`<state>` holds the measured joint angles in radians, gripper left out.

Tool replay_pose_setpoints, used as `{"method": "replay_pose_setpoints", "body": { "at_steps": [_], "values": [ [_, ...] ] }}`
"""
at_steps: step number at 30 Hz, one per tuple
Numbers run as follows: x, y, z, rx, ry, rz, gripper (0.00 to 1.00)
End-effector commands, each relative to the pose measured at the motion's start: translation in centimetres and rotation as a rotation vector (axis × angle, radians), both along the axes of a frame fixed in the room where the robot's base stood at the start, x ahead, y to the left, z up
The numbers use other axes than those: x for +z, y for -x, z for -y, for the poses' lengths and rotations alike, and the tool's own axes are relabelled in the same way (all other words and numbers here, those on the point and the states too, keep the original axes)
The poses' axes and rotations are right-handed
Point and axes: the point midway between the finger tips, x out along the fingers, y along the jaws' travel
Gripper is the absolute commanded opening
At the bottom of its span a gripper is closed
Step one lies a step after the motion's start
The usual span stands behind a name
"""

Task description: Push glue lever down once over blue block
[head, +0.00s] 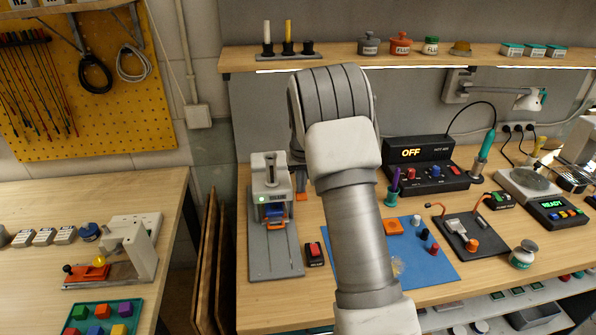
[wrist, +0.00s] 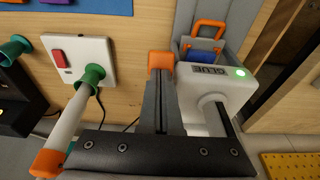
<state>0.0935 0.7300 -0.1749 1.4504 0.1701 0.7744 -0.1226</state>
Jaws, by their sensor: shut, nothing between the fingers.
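The glue station (head: 270,184) is a pale machine on a long grey base plate at the left end of the bench. Its GLUE label and lit green lamp show in the wrist view (wrist: 215,85). A blue block (wrist: 202,57) sits under its front, by an orange loop handle. A dark bar (wrist: 232,130), perhaps the lever, shows beside its white top cylinder; I cannot tell its position. My gripper (wrist: 160,62) is shut and empty, its orange fingertips beside the station, apart from the block. In the head view my arm hides much of the gripper.
A white plate with a red switch (wrist: 75,58) and a white rod in a green collar (wrist: 68,130) stand on the gripper's other side. A red-topped box (head: 314,250) and a blue mat (head: 430,275) lie right of the station. A side table (head: 170,210) is at left.

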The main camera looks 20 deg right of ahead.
Motion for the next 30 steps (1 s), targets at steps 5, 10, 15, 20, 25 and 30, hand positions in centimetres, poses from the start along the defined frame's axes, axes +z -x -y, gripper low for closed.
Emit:
{"method": "replay_pose_setpoints", "body": {
  "at_steps": [5, 10, 15, 20, 25, 30],
  "values": [
    [0.0, 0.0, 0.0, 0.000, 0.000, 0.000, 0.00],
    [0.1, 0.0, 0.0, 0.000, 0.000, 0.000, 0.00],
    [0.8, 0.0, 0.0, 0.000, 0.000, 0.001, 0.00],
    [2.2, 0.0, 0.0, 0.000, 0.000, 0.000, 0.00],
    [3.5, 0.0, 0.0, 0.001, 0.000, -0.001, 0.00],
    [4.9, 0.0, 0.0, 0.001, 0.000, 0.000, 0.00]
  ]
}}
